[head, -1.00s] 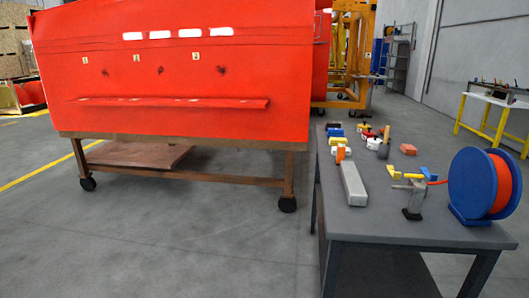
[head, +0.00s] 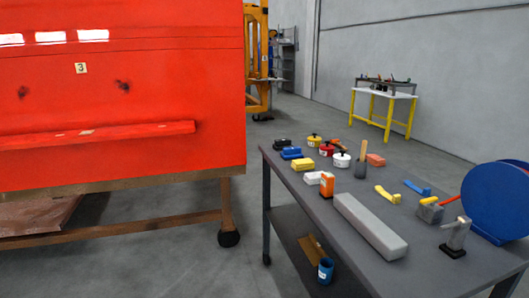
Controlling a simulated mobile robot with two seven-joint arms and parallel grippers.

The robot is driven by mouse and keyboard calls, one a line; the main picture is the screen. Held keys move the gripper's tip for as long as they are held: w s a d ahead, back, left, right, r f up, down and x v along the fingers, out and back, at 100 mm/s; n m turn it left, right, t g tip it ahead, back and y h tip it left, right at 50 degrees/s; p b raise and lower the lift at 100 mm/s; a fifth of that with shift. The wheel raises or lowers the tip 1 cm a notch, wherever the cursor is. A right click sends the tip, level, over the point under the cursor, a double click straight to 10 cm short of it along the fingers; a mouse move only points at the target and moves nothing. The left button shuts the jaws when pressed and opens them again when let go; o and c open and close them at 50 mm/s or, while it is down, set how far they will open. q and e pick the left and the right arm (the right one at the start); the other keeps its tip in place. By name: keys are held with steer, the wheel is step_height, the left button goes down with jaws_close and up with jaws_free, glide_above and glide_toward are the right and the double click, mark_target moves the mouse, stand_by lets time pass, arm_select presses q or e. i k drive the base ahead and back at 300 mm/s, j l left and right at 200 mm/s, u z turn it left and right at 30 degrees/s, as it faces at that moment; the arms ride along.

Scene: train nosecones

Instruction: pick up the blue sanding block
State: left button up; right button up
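A small blue block (head: 291,153), which looks like the blue sanding block, lies near the left edge of the grey table (head: 300,188), towards its far end. It sits in a row between a black block (head: 282,144) behind it and a yellow block (head: 302,164) in front of it. Nothing covers it. Neither of my grippers shows in the head view.
White block (head: 313,178), orange box (head: 327,185), lidded pots (head: 326,149), a brush (head: 362,161) and a long grey bar (head: 370,226) share the table. A blue reel (head: 495,205) stands right. The red nosecone (head: 120,90) on its wheeled frame is left, with floor between.

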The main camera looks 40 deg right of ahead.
mark_target(293, 153)
steer(key=i+z, duration=0.45)
steer(key=i, duration=0.3)
steer(key=i+j+z, duration=0.2)
steer(key=i+z, duration=0.3)
steer(key=i, duration=0.2)
